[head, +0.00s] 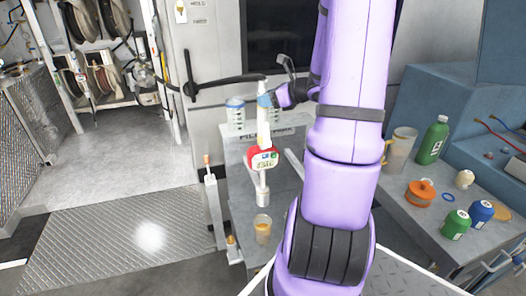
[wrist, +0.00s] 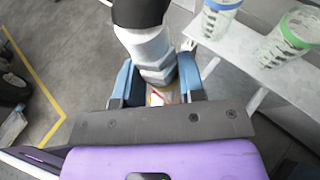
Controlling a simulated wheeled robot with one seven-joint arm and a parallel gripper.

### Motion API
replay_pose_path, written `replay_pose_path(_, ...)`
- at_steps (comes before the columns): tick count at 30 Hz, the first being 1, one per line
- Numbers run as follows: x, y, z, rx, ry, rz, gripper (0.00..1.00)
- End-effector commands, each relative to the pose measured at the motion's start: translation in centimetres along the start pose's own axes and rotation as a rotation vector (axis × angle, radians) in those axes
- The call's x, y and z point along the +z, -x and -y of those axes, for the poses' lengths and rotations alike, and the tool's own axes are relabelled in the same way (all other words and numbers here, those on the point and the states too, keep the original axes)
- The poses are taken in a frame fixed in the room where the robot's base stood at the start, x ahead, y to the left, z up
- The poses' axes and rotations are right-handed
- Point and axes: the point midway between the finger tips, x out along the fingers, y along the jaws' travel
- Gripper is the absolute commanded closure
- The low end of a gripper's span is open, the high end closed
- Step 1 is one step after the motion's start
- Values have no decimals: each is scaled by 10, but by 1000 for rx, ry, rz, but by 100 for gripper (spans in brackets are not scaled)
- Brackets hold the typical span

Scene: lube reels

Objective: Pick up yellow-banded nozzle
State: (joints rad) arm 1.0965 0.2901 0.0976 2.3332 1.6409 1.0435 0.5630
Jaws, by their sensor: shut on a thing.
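In the head view a pale, upright nozzle (head: 263,130) with a red metering body and small display stands over the narrow grey bench. My gripper (head: 268,101) reaches it from the right and is shut on its upper part. In the wrist view the blue fingers of my gripper (wrist: 157,88) sit on both sides of the nozzle's pale grey body (wrist: 152,48), which has a black end at the top. A little red and yellow shows between the fingers. The yellow band itself is too small to make out clearly.
A blue-rimmed measuring cup (head: 235,112) stands behind left of the nozzle. An amber cup (head: 263,229) stands in front. A side bench at right holds a green bottle (head: 433,140), an orange pot (head: 420,193) and several small containers. Hose reels (head: 95,20) are at back left. Left floor is clear.

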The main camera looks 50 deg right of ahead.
Motion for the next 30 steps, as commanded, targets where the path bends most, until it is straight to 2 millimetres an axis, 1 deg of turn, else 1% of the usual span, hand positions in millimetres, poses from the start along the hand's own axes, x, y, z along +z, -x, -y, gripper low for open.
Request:
replay_pose_path(5,2,0,0,0,1,1,100)
replay_pose_path(8,7,2,0,0,3,2,100)
replay_pose_path(11,19,7,0,-1,6,3,100)
replay_pose_path(18,58,23,0,-1,7,2,100)
replay_pose_path(22,76,31,0,-2,6,2,100)
replay_pose_path(27,90,37,0,0,3,1,100)
replay_pose_path(30,93,38,0,0,2,1,100)
